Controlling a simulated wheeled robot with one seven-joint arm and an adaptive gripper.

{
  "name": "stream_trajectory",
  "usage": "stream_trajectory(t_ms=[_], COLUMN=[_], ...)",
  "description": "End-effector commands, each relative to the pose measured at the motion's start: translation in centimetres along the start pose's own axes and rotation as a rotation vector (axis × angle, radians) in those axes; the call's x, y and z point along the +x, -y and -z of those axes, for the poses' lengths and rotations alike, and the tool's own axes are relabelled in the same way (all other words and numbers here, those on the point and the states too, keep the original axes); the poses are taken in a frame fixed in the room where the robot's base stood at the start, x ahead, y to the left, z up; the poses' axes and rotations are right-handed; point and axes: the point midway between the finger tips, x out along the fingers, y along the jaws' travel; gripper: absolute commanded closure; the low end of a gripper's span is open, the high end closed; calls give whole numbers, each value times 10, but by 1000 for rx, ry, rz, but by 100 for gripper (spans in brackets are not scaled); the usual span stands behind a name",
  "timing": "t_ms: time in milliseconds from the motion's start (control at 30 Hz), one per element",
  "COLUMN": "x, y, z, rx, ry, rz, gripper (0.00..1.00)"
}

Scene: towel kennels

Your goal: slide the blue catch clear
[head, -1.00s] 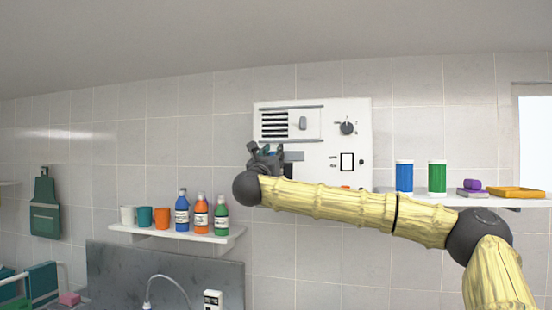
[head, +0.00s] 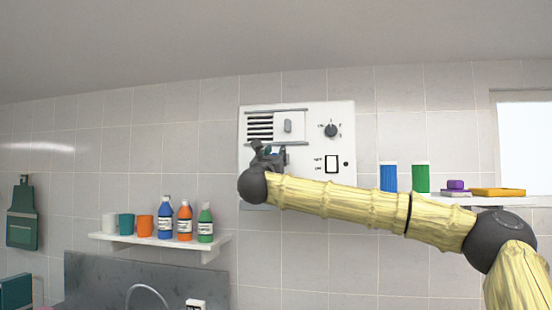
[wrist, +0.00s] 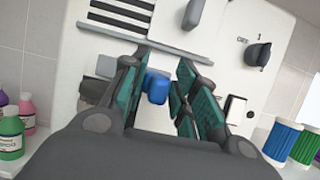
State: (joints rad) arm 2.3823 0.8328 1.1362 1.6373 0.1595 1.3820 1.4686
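The blue catch (wrist: 156,87) shows in the wrist view on the white wall panel (wrist: 225,70). It lies between the two teal-padded fingers of my gripper (wrist: 158,95). The fingers are apart, with a gap visible on the right side of the catch; the left finger is close to it, and I cannot tell if it touches. In the head view my gripper (head: 267,155) is in front of the lower left of the panel and mostly hides the catch.
The panel carries a louvred vent with a grey slider (head: 287,126), a dark knob (head: 331,131) and a switch (head: 332,164). A shelf with cups and bottles (head: 205,223) is below left. A shelf with blue and green canisters (head: 388,176) is at right.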

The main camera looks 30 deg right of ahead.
Motion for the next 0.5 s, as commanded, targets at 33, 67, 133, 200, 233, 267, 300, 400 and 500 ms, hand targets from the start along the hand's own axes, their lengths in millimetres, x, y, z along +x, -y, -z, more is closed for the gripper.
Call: stream_trajectory(t_ms=[33, 67, 133, 200, 233, 267, 300, 400, 500], x=[1, 1, 1, 0, 0, 0, 0, 0, 0], y=[2, 2, 2, 1, 1, 1, 0, 0, 0], z=[0, 0, 0, 0, 0, 0, 0, 0, 0], rx=[0, 0, 0, 0, 0, 0, 0, 0, 0], ry=[0, 0, 0, 0, 0, 0, 0, 0, 0], rz=[3, 3, 3, 2, 2, 2, 1, 1, 1], gripper=[62, 62, 62, 62, 62, 62, 62, 62, 62])
